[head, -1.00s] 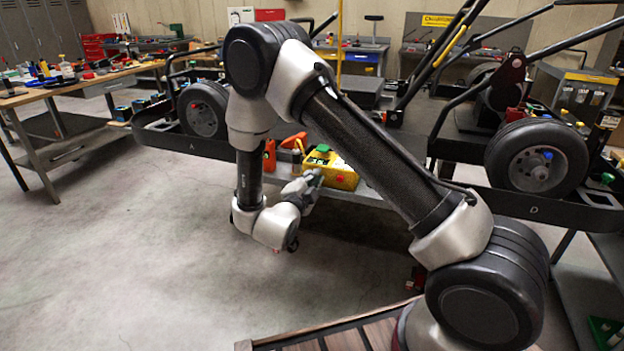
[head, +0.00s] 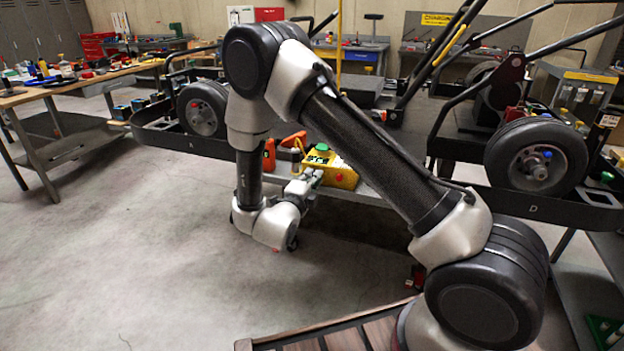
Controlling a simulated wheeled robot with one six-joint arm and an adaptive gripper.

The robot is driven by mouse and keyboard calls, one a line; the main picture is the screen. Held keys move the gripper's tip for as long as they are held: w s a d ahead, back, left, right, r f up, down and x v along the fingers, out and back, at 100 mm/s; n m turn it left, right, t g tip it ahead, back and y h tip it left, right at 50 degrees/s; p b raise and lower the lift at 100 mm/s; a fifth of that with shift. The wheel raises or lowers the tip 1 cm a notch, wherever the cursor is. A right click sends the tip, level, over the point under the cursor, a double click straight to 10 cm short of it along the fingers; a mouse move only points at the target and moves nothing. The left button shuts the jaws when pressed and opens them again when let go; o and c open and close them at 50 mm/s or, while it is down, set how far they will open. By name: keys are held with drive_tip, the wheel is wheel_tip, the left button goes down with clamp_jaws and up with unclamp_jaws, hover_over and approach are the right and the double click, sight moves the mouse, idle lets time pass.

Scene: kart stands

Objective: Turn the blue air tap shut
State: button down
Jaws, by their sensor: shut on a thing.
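The yellow box (head: 341,177) sits on the grey bench shelf below the kart, with a green knob (head: 322,149) on top and a red button (head: 339,178) on its front. My gripper (head: 308,181) is at the left end of this box, low, with its fingers toward it. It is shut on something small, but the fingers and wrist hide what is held. I cannot make out a blue tap at the gripper; it may be hidden there.
An orange object (head: 269,155) stands just left of the box, close to my wrist. A cluttered workbench (head: 85,84) is at the left.

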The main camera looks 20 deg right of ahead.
drive_tip(key=c, duration=1.5)
unclamp_jaws()
drive_tip(key=shift+v, duration=4)
